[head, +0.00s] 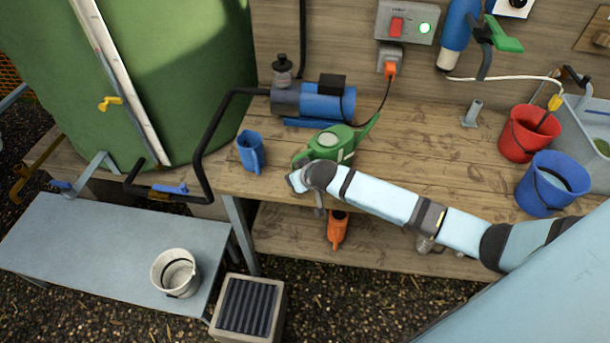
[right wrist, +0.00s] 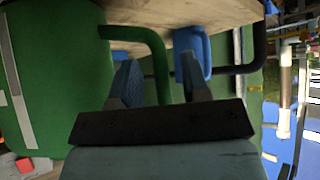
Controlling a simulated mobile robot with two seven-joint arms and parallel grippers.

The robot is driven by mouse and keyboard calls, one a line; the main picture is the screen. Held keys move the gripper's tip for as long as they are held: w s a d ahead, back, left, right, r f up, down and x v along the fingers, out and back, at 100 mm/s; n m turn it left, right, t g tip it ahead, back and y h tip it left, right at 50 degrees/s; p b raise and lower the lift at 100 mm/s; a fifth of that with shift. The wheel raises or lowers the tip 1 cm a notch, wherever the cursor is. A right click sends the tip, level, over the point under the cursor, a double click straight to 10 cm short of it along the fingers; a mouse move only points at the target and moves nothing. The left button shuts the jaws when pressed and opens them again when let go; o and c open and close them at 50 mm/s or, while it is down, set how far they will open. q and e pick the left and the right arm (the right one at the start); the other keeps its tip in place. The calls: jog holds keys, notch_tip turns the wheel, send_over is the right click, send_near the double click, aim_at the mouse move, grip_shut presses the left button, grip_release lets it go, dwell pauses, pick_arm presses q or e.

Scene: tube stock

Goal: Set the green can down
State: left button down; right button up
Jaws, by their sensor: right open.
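The green can (head: 338,143), a watering can with its spout to the right, stands upright on the wooden bench, apparently resting on it. Its body also fills the left of the right wrist view (right wrist: 55,75). Its curved handle (right wrist: 150,38) comes down between the fingers of my right gripper (right wrist: 158,68). The fingers are apart, with a gap to the handle. In the head view my right gripper (head: 298,179) is at the can's near left side, and my forearm hides part of the bench front. My left gripper is not in view.
A blue jug (head: 250,153) stands left of the can on the bench (head: 420,150). A blue pump (head: 318,101) with a black pipe is behind. Red (head: 515,146) and blue (head: 541,198) buckets stand right. A grey table (head: 90,250) bears a white bucket (head: 176,276).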

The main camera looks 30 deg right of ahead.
jog(key=v, duration=1.1)
jog(key=s+a+f, duration=0.3)
jog(key=s, duration=0.4)
jog(key=s+a+f+n+t+y, duration=0.1)
jog(key=s+a+f, duration=0.1)
jog(key=s+f, duration=0.2)
jog(key=s+a+f+t+y, duration=0.1)
jog(key=s+a+f, duration=0.2)
jog(key=s, duration=0.7)
jog(key=shift+a+f, duration=0.3)
jog(key=shift+a, duration=0.05)
jog(key=shift+s+r, duration=0.1)
notch_tip(320, 180, up, 3)
jog(key=p, duration=0.3)
jog(key=shift+d, duration=0.15)
